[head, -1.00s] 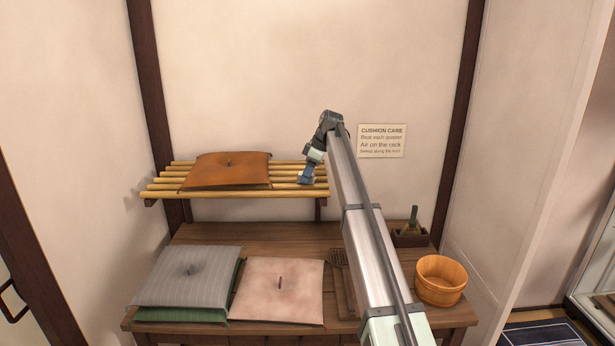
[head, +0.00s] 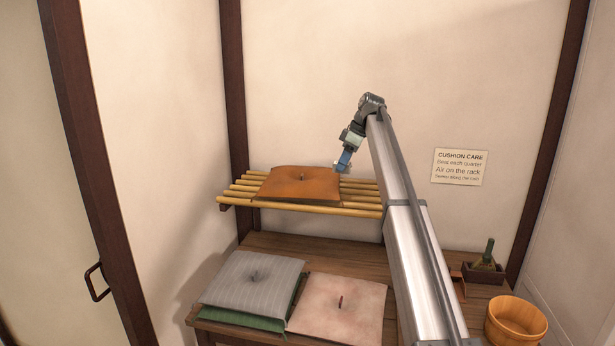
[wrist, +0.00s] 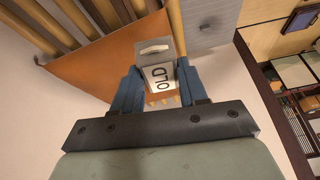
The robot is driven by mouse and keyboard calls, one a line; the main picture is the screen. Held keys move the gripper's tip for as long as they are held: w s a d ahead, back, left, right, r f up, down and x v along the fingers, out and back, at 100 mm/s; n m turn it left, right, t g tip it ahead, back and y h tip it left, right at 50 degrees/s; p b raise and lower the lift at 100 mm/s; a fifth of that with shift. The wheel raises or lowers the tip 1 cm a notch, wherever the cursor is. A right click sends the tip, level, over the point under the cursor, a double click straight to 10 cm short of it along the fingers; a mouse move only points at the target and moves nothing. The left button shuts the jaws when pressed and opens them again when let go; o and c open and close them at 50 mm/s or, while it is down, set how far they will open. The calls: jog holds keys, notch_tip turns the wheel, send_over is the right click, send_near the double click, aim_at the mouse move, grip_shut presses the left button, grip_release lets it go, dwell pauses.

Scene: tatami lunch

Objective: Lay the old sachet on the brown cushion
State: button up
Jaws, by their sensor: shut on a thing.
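The brown cushion (wrist: 95,72) shows beyond the fingers, mostly to the left. In the head view the sachet is too small to make out clearly.
The bamboo rack (head: 355,205) is on the wall above a wooden bench (head: 300,246). On the bench are a grey cushion (head: 245,287) over a green one (head: 240,323), a pink cushion (head: 340,322), a wooden tub (head: 515,322) and a dark box (head: 484,272).

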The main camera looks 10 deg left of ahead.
jog(key=shift+m, duration=0.3)
jog(key=a+r, duration=0.1)
jog(key=a, duration=0.1)
jog(key=a+r, duration=0.1)
jog(key=a, duration=0.2)
jog(key=a+r, duration=0.1)
jog(key=a, duration=0.2)
jog(key=shift+s+a, duration=0.1)
jog(key=shift+s, duration=0.05)
jog(key=shift+w+d+f+m+t+h, duration=0.15)
jog(key=shift+w+f+m+t, duration=0.3)
jog(key=shift+f+m, duration=0.95)
jog(key=shift+w+f+m+t+h, duration=0.1)
jog(key=shift+w+f+m+t, duration=0.35)
jog(key=shift+f+m, duration=0.9)
jog(key=shift+w+d+f+m+t+h, duration=0.15)
jog(key=shift+w+f+m+t, duration=0.3)
jog(key=shift+f+m, duration=0.95)
jog(key=shift+a+f+n, duration=0.1)
jog(key=shift+f+n, duration=0.35)
jog(key=shift+f, duration=0.1)
jog(key=o, duration=1.1)
jog(key=shift+w+r, duration=0.1)
jog(key=shift+r, duration=0.05)
jog(key=v, duration=1.2)
